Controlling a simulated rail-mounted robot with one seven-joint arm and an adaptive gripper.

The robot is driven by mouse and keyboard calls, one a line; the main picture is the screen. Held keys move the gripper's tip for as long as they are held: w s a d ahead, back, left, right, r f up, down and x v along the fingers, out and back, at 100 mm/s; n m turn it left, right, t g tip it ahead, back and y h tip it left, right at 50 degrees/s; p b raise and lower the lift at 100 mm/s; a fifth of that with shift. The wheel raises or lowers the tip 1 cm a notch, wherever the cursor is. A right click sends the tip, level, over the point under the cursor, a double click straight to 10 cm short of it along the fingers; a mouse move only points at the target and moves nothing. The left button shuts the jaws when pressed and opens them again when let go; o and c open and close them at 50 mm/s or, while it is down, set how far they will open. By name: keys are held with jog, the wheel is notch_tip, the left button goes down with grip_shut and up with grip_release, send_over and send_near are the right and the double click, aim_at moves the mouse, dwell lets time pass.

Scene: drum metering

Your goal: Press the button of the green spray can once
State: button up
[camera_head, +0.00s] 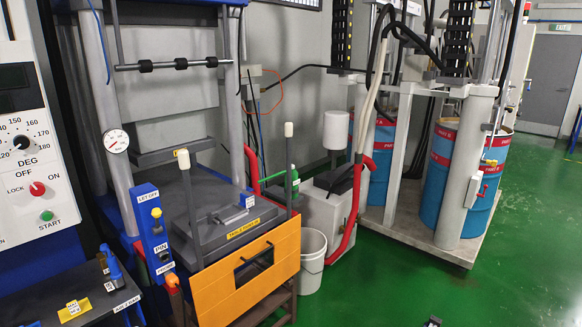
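A green can-like object (295,184) stands near the middle of the view, just behind the right post of the orange-fronted press. It is small here and partly hidden by that post, and I cannot make out its button clearly. It looks upright.
The orange-fronted press (228,296) stands left of centre with upright posts. A white bucket (312,262) and a red hose (355,205) are beside it. Blue drums (433,190) stand on the right. Green floor (500,290) is open at lower right. A small dark item (433,322) is cut off below.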

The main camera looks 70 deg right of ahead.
grip_shut()
dwell(1.0)
